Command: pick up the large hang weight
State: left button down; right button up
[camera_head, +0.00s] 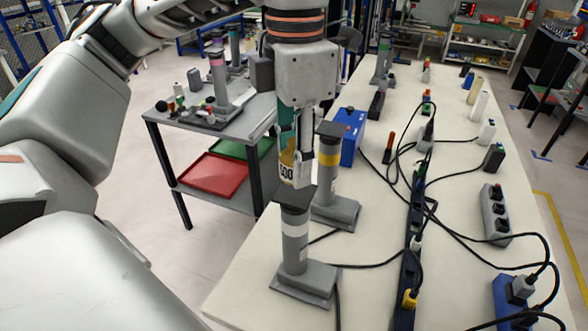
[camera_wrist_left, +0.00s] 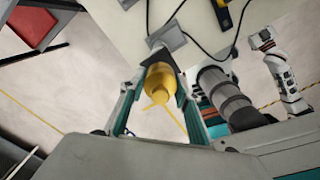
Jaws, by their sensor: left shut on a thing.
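The large hang weight is a brass-yellow piece (camera_head: 287,159) marked 500 in the head view. My left gripper (camera_head: 296,160) points down and is shut on it, above the near left part of the workbench. In the left wrist view the weight (camera_wrist_left: 158,84) sits between the two teal-lined fingers (camera_wrist_left: 158,100), with a hook-like end towards the camera. The fingers hide part of it in the head view. What seems to be my right gripper (camera_wrist_left: 262,40) shows small at the right of the left wrist view; its jaws are unclear.
A grey post (camera_head: 295,240) on a square base stands just in front of the held weight. A yellow-banded post (camera_head: 329,165) stands close behind, right. A side table holds red (camera_head: 213,175) and green trays.

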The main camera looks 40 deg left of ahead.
pick_arm(q)
notch_tip(320, 180, up, 17)
jog(key=p, duration=0.3)
jog(key=shift+f, duration=0.2)
